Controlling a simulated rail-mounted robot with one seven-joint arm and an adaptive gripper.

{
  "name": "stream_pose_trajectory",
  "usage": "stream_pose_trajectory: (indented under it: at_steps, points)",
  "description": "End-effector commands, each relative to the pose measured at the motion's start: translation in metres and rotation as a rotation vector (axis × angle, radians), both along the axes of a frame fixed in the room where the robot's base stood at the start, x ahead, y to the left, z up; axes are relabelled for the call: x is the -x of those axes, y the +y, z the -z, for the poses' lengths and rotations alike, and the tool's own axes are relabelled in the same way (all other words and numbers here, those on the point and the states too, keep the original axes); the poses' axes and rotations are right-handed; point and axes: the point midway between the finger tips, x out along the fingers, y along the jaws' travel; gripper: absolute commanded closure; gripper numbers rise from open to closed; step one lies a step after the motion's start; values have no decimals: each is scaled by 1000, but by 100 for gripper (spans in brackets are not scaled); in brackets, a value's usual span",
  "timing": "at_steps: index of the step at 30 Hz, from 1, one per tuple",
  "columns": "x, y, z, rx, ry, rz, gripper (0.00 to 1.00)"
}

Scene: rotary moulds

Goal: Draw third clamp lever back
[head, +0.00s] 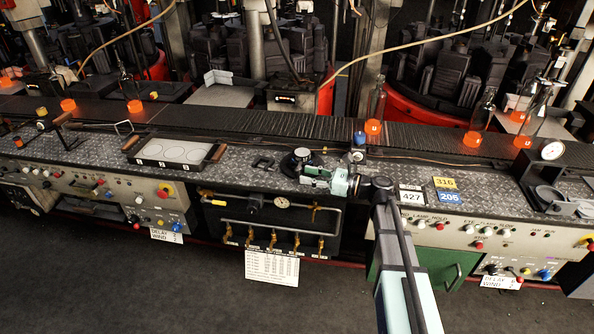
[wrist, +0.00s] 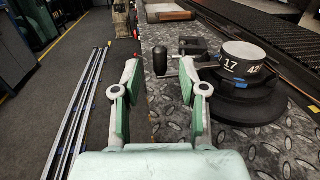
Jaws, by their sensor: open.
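My gripper (head: 314,177) is open and empty above the patterned metal worktop, beside a black round dial (head: 300,158). In the wrist view its two fingers (wrist: 160,82) point forward, apart. The knob is not between the fingers. Several brass levers (head: 272,241) hang in a row under a pipe on the front panel. No label readable here tells which lever is the third clamp lever.
A framed tray with round discs (head: 174,151) lies left on the worktop. Number plates (head: 445,190) are to the right of my arm. A dark conveyor (head: 250,124) with orange-glowing glass pieces runs behind. In the wrist view, open floor and metal rails (wrist: 80,110) lie left.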

Motion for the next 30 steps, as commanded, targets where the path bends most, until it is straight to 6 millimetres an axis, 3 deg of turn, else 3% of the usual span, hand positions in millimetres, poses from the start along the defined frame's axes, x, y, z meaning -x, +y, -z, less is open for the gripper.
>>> stream_pose_trajectory:
  at_steps: [3, 9, 20, 21, 24, 30]
  points:
    - [-6, 19, -1, 0, 0, -2, 58]
    - [-11, 37, -1, 0, 0, -1, 58]
    - [-12, 42, 0, 0, 0, 1, 58]
    - [-12, 42, 0, 0, 0, 1, 61]
    - [-12, 42, 0, 0, 0, 0, 97]
    - [-12, 42, 0, 0, 0, 1, 100]
